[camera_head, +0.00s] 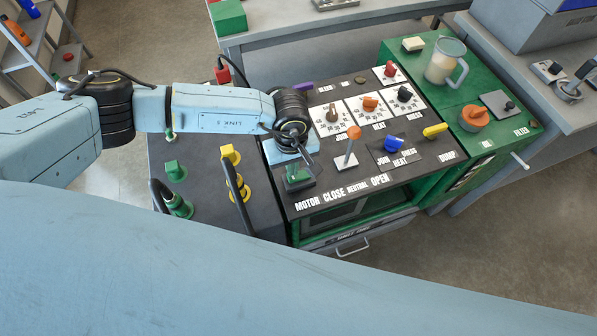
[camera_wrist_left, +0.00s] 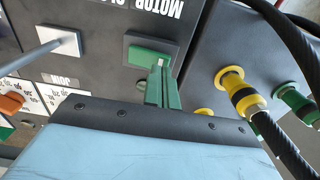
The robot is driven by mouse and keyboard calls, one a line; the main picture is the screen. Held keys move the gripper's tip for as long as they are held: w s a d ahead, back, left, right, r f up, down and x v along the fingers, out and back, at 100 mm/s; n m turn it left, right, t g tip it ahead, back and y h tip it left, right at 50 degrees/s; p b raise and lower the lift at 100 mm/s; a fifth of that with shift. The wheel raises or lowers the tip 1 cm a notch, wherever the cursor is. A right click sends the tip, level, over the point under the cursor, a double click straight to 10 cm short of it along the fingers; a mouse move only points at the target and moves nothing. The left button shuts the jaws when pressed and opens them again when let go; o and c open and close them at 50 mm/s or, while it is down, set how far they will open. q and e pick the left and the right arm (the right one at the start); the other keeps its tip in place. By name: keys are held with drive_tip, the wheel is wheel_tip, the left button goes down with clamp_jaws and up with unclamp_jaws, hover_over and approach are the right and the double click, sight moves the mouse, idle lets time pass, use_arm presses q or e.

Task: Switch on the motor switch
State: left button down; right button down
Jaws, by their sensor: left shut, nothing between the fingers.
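The motor switch (camera_wrist_left: 143,50) is a green rocker in a dark frame, beside the upside-down MOTOR label (camera_wrist_left: 152,6) in the left wrist view. My left gripper (camera_wrist_left: 161,65) is shut and empty, its green fingers at the edge of the switch. I cannot tell whether they touch it. The rocker's on or off position is unclear. My right gripper is not in view.
An orange-knobbed lever (camera_head: 351,146) stands right of the gripper. Left of the panel, yellow and green hose couplings (camera_head: 178,204) with black hoses rise from a dark surface. A blue knob (camera_head: 390,144) and a yellow handle (camera_head: 434,130) are further right.

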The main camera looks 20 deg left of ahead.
use_arm(q)
drive_tip(key=shift+f+b, duration=1)
idle(0.4)
drive_tip(key=shift+r, duration=0.1)
drive_tip(key=shift+r+p, duration=2.25)
drive_tip(key=shift+r, duration=1.2)
